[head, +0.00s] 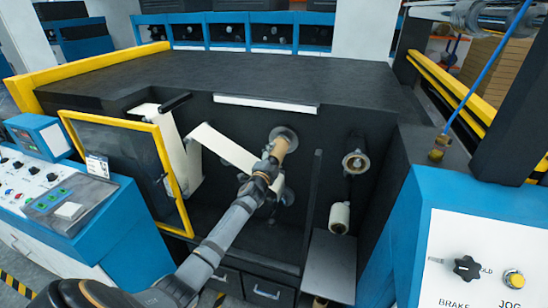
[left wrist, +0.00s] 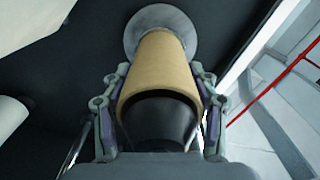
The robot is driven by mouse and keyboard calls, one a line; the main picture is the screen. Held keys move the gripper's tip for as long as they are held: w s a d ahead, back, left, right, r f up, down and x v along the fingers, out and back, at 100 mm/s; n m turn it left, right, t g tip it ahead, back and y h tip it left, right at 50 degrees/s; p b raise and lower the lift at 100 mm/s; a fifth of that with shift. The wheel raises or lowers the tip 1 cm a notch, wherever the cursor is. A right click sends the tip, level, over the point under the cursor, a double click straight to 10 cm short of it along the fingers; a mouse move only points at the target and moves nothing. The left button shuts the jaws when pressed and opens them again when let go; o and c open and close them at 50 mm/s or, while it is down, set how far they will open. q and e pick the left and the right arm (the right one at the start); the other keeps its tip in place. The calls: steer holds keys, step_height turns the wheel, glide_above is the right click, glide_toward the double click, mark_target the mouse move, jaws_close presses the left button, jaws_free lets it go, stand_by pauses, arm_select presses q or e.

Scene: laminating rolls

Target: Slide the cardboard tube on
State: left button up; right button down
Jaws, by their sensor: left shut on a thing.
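The brown cardboard tube (head: 280,150) is at the front of the black machine, its far end at a round grey disc (head: 286,136). My left gripper (head: 271,165) is shut on the tube. In the left wrist view, the fingers (left wrist: 161,92) sit on both sides of the tube (left wrist: 160,62), and its far end overlaps the grey disc (left wrist: 150,20) on the dark panel. The near end shows dark; I cannot tell whether this is the hollow or a shaft. The exact contact at the disc is hidden. My right gripper is not in view.
A white web (head: 222,147) runs left of the tube. Another roller holder (head: 355,162) and a white roll (head: 340,216) are to the right. A yellow-framed guard door (head: 158,140) stands at left. Blue control consoles flank both sides.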

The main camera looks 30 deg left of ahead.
arm_select(q)
steer(key=o, duration=1.2)
steer(key=shift+s+f, duration=0.1)
steer(key=shift+s, duration=0.2)
steer(key=v, duration=1.1)
steer(key=shift+s+d, duration=0.2)
